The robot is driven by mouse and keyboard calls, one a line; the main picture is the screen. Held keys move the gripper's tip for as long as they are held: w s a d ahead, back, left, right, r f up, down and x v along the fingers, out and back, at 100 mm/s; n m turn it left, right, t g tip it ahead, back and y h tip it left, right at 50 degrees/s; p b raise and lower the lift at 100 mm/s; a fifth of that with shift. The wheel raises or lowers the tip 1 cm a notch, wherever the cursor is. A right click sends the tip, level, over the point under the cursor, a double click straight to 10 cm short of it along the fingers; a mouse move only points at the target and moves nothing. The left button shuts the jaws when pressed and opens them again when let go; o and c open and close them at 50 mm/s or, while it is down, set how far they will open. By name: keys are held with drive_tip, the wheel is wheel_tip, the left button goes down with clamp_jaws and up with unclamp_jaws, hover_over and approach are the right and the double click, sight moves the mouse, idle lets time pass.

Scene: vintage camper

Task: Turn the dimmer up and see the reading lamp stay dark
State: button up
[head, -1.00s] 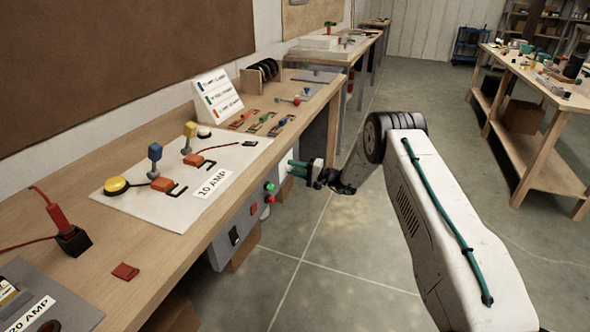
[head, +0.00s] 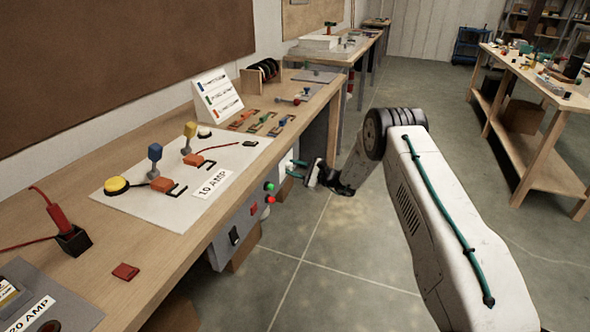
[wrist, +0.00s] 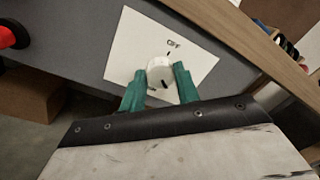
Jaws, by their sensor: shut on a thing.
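In the wrist view a white round dimmer knob (wrist: 160,71) with a dark pointer mark stands on a pale plate (wrist: 125,45) lettered OFF. The mark points to the lower right, away from the lettering. My gripper (wrist: 160,78) has its two green fingers on either side of the knob, shut on it. In the head view my gripper (head: 295,171) is at the front of the bench panel; the knob cannot be made out there. I cannot tell which item is the reading lamp. A yellow dome (head: 115,185) and blue (head: 155,152) and yellow (head: 190,129) upright pieces stand on the bench.

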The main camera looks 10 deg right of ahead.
drive_tip(key=m, duration=0.6)
drive_tip(key=shift+d, duration=0.1)
drive_tip(key=shift+s+m, duration=0.1)
drive_tip(key=shift+m, duration=2.2)
drive_tip(key=shift+f, duration=0.1)
drive_tip(key=o, duration=1)
drive_tip(key=shift+c, duration=0.2)
drive_tip(key=v, duration=0.7)
drive_tip(key=shift+s+d+r, duration=0.2)
drive_tip(key=shift+s, duration=0.1)
